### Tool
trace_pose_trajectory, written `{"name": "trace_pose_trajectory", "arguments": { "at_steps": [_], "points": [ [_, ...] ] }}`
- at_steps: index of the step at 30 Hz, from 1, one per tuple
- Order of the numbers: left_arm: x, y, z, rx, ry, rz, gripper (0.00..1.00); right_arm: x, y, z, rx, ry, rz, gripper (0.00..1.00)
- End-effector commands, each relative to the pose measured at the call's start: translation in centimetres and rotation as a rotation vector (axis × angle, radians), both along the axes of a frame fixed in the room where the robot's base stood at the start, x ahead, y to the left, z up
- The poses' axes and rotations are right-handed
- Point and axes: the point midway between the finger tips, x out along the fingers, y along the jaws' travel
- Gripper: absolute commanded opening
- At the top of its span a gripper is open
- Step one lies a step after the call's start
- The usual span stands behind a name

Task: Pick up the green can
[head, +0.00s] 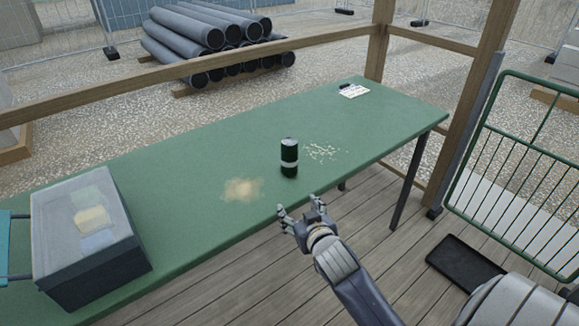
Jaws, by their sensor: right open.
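The green can (289,160) stands upright on the green table (200,180), near its middle and close to the front edge. It is dark green with a pale band around it. My right gripper (298,211) is open and empty at the table's front edge, in front of the can and apart from it. My right arm comes in from the lower right. My left gripper does not show.
A dark box with a clear lid (85,225) stands at the table's left end. A tan powder patch (242,189) and pale crumbs (322,152) lie beside the can. A card (354,91) lies at the far right. A wooden rail (200,65) runs behind the table.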

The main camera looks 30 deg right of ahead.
Motion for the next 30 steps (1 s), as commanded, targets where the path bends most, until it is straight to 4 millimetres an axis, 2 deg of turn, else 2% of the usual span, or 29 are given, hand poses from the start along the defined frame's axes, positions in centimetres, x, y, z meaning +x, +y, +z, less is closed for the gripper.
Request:
{"name": "trace_pose_trajectory", "arguments": {
  "at_steps": [1, 3, 6, 9, 14, 21, 30],
  "points": [
    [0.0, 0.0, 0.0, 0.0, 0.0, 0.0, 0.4, 1.8, -1.3, 1.9, -0.009, -0.082, -0.012, 0.64],
    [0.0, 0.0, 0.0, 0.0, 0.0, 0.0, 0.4, 3.6, -2.6, 4.2, -0.015, -0.183, -0.018, 0.64],
    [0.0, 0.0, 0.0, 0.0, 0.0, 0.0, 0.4, 5.3, -3.8, 6.7, -0.023, -0.289, -0.016, 0.64],
    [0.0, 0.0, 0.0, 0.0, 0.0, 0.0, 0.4, 6.1, -4.5, 8.2, -0.028, -0.352, -0.012, 0.64],
    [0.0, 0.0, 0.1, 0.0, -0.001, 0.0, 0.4, 7.7, -5.1, 9.0, -0.029, -0.381, -0.009, 0.64],
    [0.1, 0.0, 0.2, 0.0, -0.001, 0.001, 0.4, 10.9, -6.0, 8.9, -0.029, -0.379, -0.008, 0.64],
    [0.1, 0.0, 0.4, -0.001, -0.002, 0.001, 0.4, 12.7, -6.6, 8.8, -0.029, -0.376, -0.009, 0.64]
  ]
}}
